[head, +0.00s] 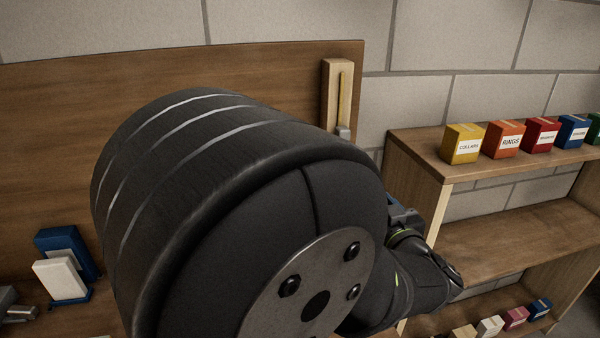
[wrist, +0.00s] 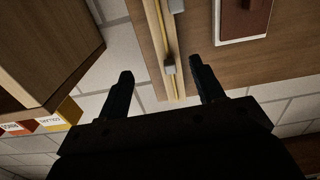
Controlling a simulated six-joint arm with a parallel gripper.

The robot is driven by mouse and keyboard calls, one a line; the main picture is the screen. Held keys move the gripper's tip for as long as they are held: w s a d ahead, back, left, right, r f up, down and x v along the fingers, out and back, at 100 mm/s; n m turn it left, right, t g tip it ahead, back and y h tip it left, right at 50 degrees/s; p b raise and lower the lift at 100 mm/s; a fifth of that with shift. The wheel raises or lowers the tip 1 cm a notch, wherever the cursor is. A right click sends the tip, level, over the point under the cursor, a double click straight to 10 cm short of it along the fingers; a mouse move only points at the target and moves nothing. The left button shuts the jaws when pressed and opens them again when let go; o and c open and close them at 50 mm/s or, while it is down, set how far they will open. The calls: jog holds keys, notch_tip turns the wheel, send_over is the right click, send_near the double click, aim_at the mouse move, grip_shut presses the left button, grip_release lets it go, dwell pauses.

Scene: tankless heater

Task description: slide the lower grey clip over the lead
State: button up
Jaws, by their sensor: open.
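A pale wooden strip (head: 329,90) stands upright on the brown board, with a yellow lead (head: 344,97) along it. The wrist view is upside down and shows the strip (wrist: 154,42) and lead (wrist: 165,38) again. One grey clip (wrist: 168,66) is on the strip between my fingers in that picture. A second grey clip (wrist: 176,6), lower on the strip in the room, is at the top edge. One grey clip (head: 343,132) shows in the head view. I cannot tell whether either clip covers the lead. My gripper (wrist: 160,70) is open and empty; my arm hides it in the head view.
A wooden shelf (head: 430,158) with several coloured boxes stands right of the board. A blue holder with a white block (head: 60,280) is at lower left. A white-edged panel with a dark red part (wrist: 238,22) is near the strip.

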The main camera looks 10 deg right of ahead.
jog(key=a+f, duration=0.2)
jog(key=f, duration=0.1)
jog(key=a+f, duration=0.1)
jog(key=a, duration=0.1)
jog(key=shift+w+a+f, duration=0.1)
jog(key=shift+w+f, duration=0.1)
jog(key=shift+w, duration=0.05)
jog(key=shift+c, duration=0.9)
jog(key=w, duration=1.7)
